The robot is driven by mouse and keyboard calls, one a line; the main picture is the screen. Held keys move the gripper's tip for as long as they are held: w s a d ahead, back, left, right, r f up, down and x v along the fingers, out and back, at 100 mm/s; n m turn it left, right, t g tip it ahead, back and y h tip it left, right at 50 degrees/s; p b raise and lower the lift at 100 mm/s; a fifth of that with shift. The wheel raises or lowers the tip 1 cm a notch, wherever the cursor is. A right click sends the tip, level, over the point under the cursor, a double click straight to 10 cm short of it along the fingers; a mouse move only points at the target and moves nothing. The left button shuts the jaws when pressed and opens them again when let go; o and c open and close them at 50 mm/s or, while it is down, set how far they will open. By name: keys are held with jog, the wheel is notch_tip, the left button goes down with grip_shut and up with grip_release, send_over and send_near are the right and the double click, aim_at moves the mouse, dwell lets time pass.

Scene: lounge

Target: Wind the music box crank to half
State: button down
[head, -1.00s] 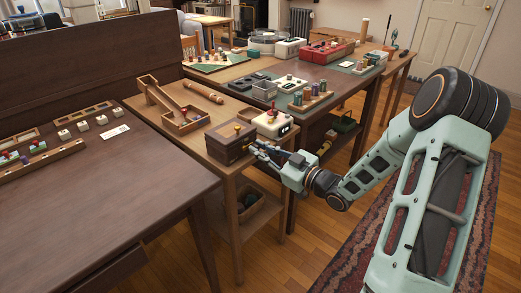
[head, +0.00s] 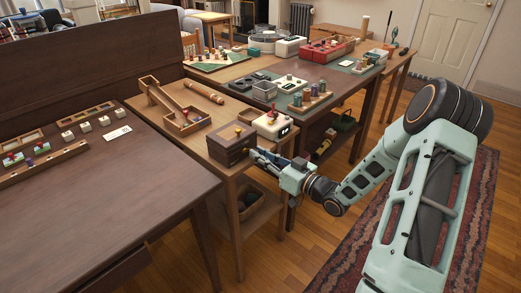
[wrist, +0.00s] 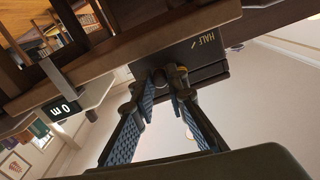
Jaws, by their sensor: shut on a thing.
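The music box (head: 229,150) is a dark brown wooden box with a yellow knob on top, at the near corner of the light wood side table. My gripper (head: 255,153) is at its right side. In the wrist view, my gripper (wrist: 165,80) is shut on a small dark part at the box's side, which I take to be the crank. The fingers largely hide the crank, so its exact angle is unclear. The box's dark face (wrist: 200,50) carries a "HALF" label with a tick mark, just beside the fingertips.
A white device (head: 272,123) with a red-topped lever and a small display stands close behind the box; its display (wrist: 62,107) shows in the wrist view. A wooden ramp tray (head: 187,122) lies to the left. A dark desk (head: 110,200) fills the left foreground.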

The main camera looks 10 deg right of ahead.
jog(key=shift+f+m+p, duration=0.2)
jog(key=shift+m+p, duration=0.15)
jog(key=shift+m, duration=0.35)
jog(key=c, duration=1.9)
grip_release()
jog(key=shift+s, duration=0.1)
jog(key=v, duration=1.2)
